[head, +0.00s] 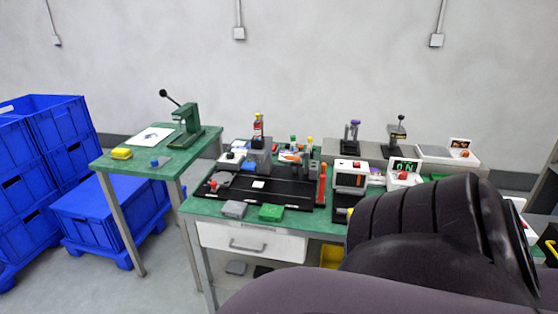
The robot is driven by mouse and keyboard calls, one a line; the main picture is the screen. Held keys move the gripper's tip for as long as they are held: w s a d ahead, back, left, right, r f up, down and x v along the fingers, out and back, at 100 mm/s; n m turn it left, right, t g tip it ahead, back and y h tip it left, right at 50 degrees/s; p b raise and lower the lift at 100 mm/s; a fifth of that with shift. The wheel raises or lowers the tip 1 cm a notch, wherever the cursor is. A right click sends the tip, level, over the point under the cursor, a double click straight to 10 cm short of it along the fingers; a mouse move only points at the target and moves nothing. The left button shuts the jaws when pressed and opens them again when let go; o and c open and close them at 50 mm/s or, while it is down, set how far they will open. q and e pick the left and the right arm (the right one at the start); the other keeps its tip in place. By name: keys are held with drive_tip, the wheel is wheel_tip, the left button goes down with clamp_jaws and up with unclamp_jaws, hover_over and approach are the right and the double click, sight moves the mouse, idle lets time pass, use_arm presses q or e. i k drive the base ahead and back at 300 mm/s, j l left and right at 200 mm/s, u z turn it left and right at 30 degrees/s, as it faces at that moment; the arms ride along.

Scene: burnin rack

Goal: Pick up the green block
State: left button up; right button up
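The green block (271,213) lies flat on the green-topped workbench (308,222), close to its front edge. A grey block (234,209) lies just left of it, and the black fixture plate (262,196) is right behind it. Nothing covers the green block. Neither of my grippers shows in the head view. A large dark arm part of mine fills the lower right and hides the bench's right front.
The bench holds a white device (350,176), a red upright post (321,184) and several small items. Blue crates (100,216) stand at left. The floor before the drawer is partly clear.

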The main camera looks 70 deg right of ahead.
sight(267, 212)
drive_tip(key=z, duration=2.05)
drive_tip(key=i+j+z, duration=0.15)
drive_tip(key=z, duration=0.25)
drive_tip(key=j+z, duration=0.4)
drive_tip(key=i+j+z, duration=0.2)
drive_tip(key=j, duration=0.2)
drive_tip(key=j+z, duration=0.15)
drive_tip(key=j, duration=0.25)
drive_tip(key=j+z, duration=0.1)
drive_tip(key=j, duration=0.8)
